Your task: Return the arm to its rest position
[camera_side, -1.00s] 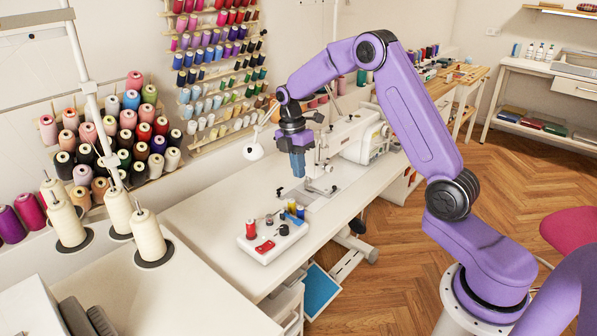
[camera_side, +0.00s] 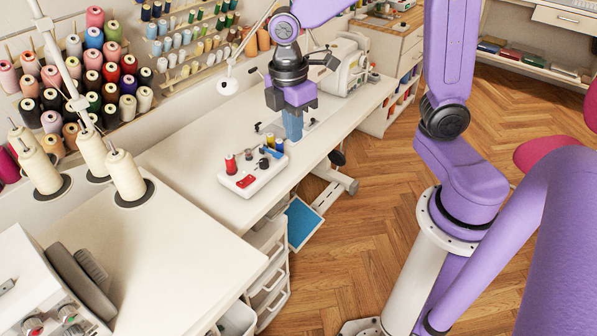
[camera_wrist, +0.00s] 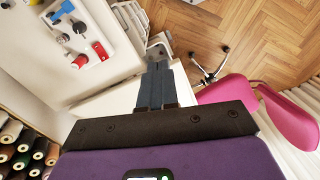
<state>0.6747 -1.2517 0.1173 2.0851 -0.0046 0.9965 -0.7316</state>
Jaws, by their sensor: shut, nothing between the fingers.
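My purple arm ends in my gripper (camera_side: 292,125), which has blue-grey fingers pointing down above the white sewing table (camera_side: 190,160). The fingers are shut with nothing between them. In the wrist view my gripper (camera_wrist: 157,85) shows with its two fingers side by side. The gripper is just behind the white tray (camera_side: 252,172) in the side view and appears apart from it. A red spool (camera_side: 230,164) and several small spools and parts stand on that tray.
A white sewing machine (camera_side: 345,65) stands on the table behind my gripper. Large cream cones (camera_side: 125,175) stand at the left, with thread racks on the wall. A pink chair (camera_wrist: 285,105) stands on the wooden floor. A lamp (camera_side: 228,86) reaches over the table.

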